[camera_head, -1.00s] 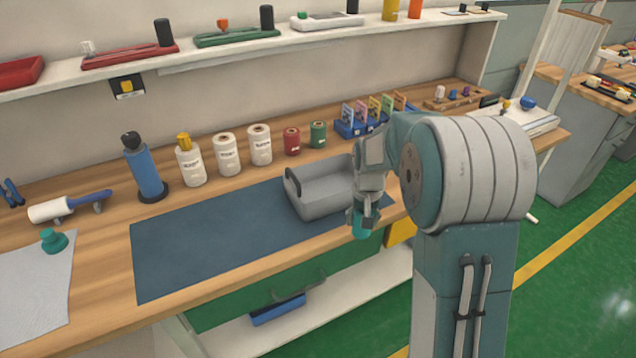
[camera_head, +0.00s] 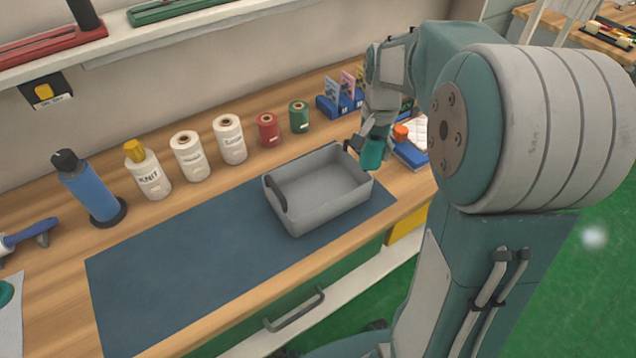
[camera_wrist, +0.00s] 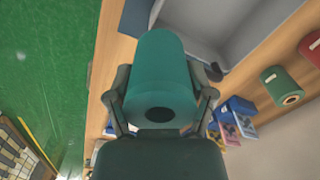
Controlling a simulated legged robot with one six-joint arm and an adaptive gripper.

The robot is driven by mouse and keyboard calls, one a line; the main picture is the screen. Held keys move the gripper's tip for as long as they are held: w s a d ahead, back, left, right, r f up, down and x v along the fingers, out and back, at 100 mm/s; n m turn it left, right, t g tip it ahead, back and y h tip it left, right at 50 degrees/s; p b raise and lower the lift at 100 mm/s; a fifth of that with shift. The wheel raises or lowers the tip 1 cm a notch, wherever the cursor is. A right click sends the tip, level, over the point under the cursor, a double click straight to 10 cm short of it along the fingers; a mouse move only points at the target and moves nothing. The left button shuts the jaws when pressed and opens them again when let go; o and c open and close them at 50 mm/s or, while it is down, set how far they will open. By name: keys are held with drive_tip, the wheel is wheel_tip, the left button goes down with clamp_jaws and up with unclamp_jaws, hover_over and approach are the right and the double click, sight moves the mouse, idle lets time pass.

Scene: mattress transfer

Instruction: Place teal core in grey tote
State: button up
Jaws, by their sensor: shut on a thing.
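The teal core (camera_head: 373,154) is a short cylinder held in my gripper (camera_head: 376,136), above the bench at the right end of the grey tote. In the wrist view the teal core (camera_wrist: 158,75) fills the space between the two fingers of my gripper (camera_wrist: 162,95), which are shut on its sides. The grey tote (camera_head: 305,222) is an open bin with dark handles, standing on the blue mat; its visible inside is empty. The tote (camera_wrist: 215,22) shows partly behind the core in the wrist view. The core appears beside the tote's right wall, not inside it.
The blue mat (camera_head: 175,270) is clear left of the tote. White spools (camera_head: 190,157), a red spool (camera_head: 267,130) and a green spool (camera_head: 299,117) stand along the back. A shelf (camera_head: 130,42) runs above.

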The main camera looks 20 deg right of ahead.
drive_tip(key=w+a+f, duration=0.1)
drive_tip(key=a+f, duration=0.1)
drive_tip(key=a, duration=0.1)
drive_tip(key=w+a+f, duration=0.1)
drive_tip(key=a+f, duration=0.2)
drive_tip(key=w+a+f, duration=0.1)
drive_tip(key=a+f, duration=0.1)
drive_tip(key=a, duration=0.2)
drive_tip(key=shift+f, duration=0.2)
drive_tip(key=shift+a+f, duration=0.3)
drive_tip(key=shift+f, duration=0.15)
drive_tip(key=shift+w+a+f, duration=0.1)
drive_tip(key=shift+a+f, duration=0.05)
drive_tip(key=shift+f, duration=0.7)
drive_tip(key=shift+a+f, duration=0.15)
drive_tip(key=shift+f, duration=0.7)
drive_tip(key=o, duration=1.1)
drive_tip(key=shift+d, duration=0.1)
